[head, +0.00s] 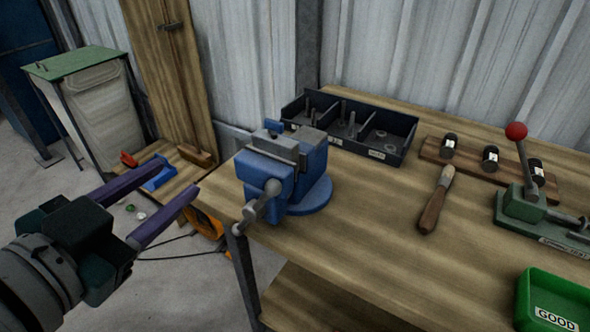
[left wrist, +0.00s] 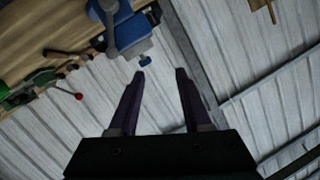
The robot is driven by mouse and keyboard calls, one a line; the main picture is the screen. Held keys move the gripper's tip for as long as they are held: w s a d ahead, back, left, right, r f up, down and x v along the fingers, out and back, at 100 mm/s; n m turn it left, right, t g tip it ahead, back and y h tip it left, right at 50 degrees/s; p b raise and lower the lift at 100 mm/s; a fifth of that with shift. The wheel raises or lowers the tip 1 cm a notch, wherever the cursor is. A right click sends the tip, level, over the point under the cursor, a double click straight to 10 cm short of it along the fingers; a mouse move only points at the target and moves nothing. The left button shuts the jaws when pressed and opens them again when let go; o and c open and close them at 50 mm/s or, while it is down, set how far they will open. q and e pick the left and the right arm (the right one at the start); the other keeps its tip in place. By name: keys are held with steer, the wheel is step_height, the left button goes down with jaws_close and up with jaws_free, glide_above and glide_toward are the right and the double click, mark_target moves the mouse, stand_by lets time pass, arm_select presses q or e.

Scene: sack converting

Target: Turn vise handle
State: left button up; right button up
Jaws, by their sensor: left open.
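The blue bench vise (head: 287,170) is mounted at the left front corner of the wooden workbench, with grey jaws on top. Its grey handle (head: 261,204) sits at the front of the vise and hangs slanted past the bench edge. My left gripper (head: 178,187) is open and empty, to the left of the vise and apart from the handle. In the left wrist view, the open fingers of my left gripper (left wrist: 159,73) point toward the vise (left wrist: 128,35), which is at the top, with its handle (left wrist: 108,20) beside it. My right gripper is not in view.
A dark divided tray (head: 349,125) stands behind the vise. A wooden-handled tool (head: 436,200), a red-knobbed lever press (head: 527,205) and a green bin (head: 553,303) marked GOOD are to the right. The bench front is bare. A low wooden surface with small items lies left of the bench.

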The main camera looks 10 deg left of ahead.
mark_target(263, 199)
arm_select(q)
steer(key=d+f+m+t+h+b, duration=0.2)
steer(key=d+f+m+h+b, duration=0.15)
steer(key=f+b, duration=0.55)
steer(key=shift+h, duration=0.55)
steer(key=x, duration=0.6)
steer(key=f+x, duration=0.1)
steer(key=x, duration=0.2)
steer(key=shift+d+f, duration=0.1)
steer(key=shift+d, duration=0.2)
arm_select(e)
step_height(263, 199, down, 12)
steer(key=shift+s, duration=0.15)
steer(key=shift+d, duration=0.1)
arm_select(q)
jaws_close()
